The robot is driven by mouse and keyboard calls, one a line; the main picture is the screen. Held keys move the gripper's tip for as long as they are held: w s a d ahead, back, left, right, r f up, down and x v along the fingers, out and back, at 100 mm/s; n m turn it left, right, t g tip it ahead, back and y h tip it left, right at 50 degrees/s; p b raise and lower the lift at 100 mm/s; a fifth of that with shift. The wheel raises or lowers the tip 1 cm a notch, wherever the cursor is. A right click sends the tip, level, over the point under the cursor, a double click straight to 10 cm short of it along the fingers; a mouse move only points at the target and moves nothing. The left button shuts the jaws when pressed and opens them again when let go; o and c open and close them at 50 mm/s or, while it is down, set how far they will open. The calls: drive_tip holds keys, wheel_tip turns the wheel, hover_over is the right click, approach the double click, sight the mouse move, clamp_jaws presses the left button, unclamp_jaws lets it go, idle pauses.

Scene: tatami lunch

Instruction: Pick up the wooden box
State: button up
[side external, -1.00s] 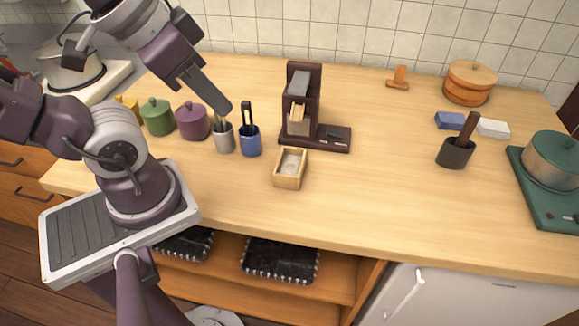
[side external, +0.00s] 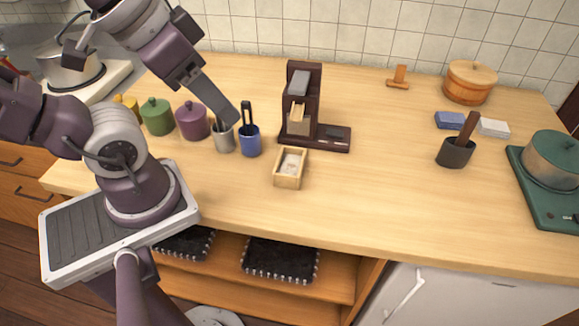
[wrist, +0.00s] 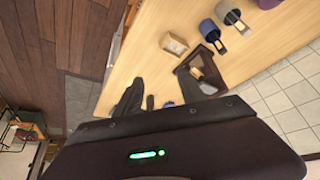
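The wooden box (side external: 288,183) is a small, open, pale tray-like box on the counter, in front of the dark brown stand. Something whitish lies inside it. It also shows near the top middle of the wrist view (wrist: 174,45). My gripper (side external: 230,116) is up and to the left of the box in the side view, apart from it, and its fingers overlap the cups in the picture. In the wrist view two dark fingers (wrist: 160,84) show with a gap between them, and nothing is held. The box lies beyond the fingertips there.
The dark stand (side external: 303,75) with its base stands just behind the box. A blue cup (side external: 250,141) and a grey cup (side external: 223,143) stand to its left, near purple (side external: 192,121) and green (side external: 157,117) pots. The counter (side external: 370,205) right of the box is clear.

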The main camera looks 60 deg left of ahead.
sight(291, 157)
drive_tip(key=o, duration=0.5)
wheel_tip(291, 157, up, 5)
drive_tip(key=w+a+f+m+g+y, duration=0.1)
drive_tip(key=w+a+f+m+y, duration=0.15)
drive_tip(key=m, duration=0.45)
drive_tip(key=w+a+f+m+y, duration=0.15)
drive_tip(key=a+m+y, duration=0.25)
drive_tip(key=m, duration=0.4)
drive_tip(key=w+d+r+m+t+y, duration=0.3)
drive_tip(key=w+r+m+t, duration=0.1)
drive_tip(key=w+m, duration=0.6)
drive_tip(key=f, duration=1)
drive_tip(key=f+m, duration=0.1)
drive_tip(key=f, duration=0.9)
drive_tip(key=f+m, duration=0.1)
drive_tip(key=f, duration=0.9)
drive_tip(key=shift+s+d+h, duration=0.15)
drive_tip(key=shift+s+h, duration=0.1)
drive_tip(key=shift+s, duration=0.05)
drive_tip(key=x, duration=0.7)
drive_tip(key=shift+w, duration=0.1)
